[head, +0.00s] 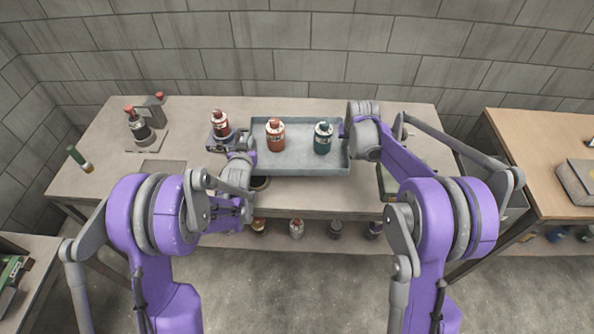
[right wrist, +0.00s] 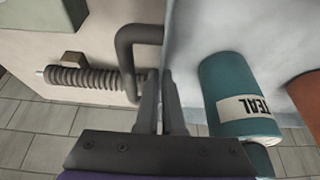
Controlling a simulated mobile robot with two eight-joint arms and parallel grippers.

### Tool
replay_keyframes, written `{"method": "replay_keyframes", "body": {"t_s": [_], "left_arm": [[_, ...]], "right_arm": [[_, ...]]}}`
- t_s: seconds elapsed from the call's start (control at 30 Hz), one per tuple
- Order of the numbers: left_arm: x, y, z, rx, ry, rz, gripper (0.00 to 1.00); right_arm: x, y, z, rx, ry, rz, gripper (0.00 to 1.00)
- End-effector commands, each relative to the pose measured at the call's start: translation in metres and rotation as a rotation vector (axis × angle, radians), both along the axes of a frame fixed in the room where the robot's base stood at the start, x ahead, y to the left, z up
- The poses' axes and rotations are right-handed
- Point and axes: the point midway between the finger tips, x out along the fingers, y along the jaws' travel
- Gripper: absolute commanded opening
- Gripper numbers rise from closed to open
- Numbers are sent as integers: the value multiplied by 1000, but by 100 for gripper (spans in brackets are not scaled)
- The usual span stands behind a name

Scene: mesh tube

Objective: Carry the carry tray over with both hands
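The carry tray (head: 300,166) is a grey-blue shallow tray on the workbench, in the middle of the head view. An orange-red bottle (head: 275,136) and a teal bottle (head: 323,139) stand in it. My left gripper (head: 246,152) is at the tray's left side; its fingers are too hidden to tell their state. My right gripper (head: 345,130) is at the tray's right side.
A dark red bottle (head: 221,123) stands on a small device left of the tray. Several bottles sit below the bench front. A wooden table (head: 545,130) stands at the right.

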Motion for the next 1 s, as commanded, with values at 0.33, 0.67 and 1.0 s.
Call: {"method": "replay_keyframes", "body": {"t_s": [0.33, 0.67, 1.0], "left_arm": [[0, 0, 1, 0, -1, 0, 0], [-19, 0, -9, 0, -1, 0, 0], [-50, 0, -25, 1, -1, 0, 0]], "right_arm": [[0, 0, 1, 0, -1, 0, 0], [-19, 0, -9, 0, -1, 0, 0], [-50, 0, -25, 0, -1, 0, 0]]}}
